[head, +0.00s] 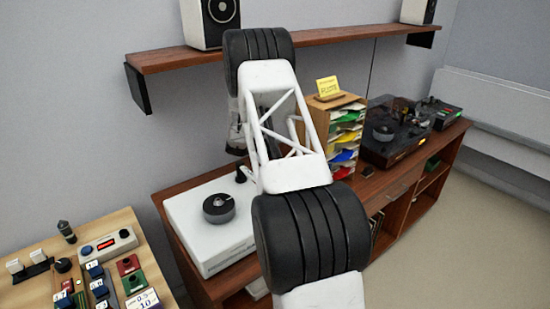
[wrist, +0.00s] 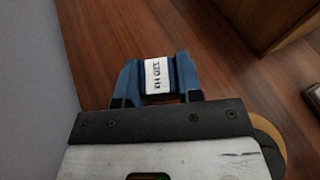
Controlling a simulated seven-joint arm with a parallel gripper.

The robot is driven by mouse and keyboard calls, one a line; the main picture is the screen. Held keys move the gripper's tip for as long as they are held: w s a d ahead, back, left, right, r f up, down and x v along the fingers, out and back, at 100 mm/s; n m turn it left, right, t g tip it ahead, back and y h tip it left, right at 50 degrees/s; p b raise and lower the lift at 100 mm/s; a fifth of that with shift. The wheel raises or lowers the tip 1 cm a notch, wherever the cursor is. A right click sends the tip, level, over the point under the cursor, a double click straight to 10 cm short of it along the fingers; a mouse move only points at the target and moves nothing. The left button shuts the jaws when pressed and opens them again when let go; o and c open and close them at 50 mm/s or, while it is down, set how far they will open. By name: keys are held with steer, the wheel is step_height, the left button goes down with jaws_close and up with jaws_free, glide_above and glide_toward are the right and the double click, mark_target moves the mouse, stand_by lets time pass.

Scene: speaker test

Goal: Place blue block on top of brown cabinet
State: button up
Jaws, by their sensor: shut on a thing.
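In the wrist view my gripper (wrist: 158,82) is shut on a blue block (wrist: 157,60) with a white label reading "120 Hz". The block sits between two blue fingers, above the reddish-brown wood top of the brown cabinet (wrist: 235,85). Whether the block touches the wood I cannot tell. In the head view the brown cabinet (head: 403,187) runs along the wall. My arm crosses the middle of that view and hides the gripper's fingertips and the held block.
On the cabinet stand a white unit with a dial (head: 190,215), a paper sorter (head: 346,135) and a turntable (head: 385,150). A wall shelf (head: 320,38) with speakers hangs above. A light wooden board (head: 95,235) with several coloured blocks is at left.

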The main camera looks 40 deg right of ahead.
steer(key=shift+f, duration=1.45)
steer(key=shift+f, duration=0.15)
steer(key=o, duration=1)
steer(key=v, duration=1.2)
steer(key=shift+s+r, duration=0.1)
steer(key=shift+r, duration=0.1)
steer(key=shift+r, duration=0.1)
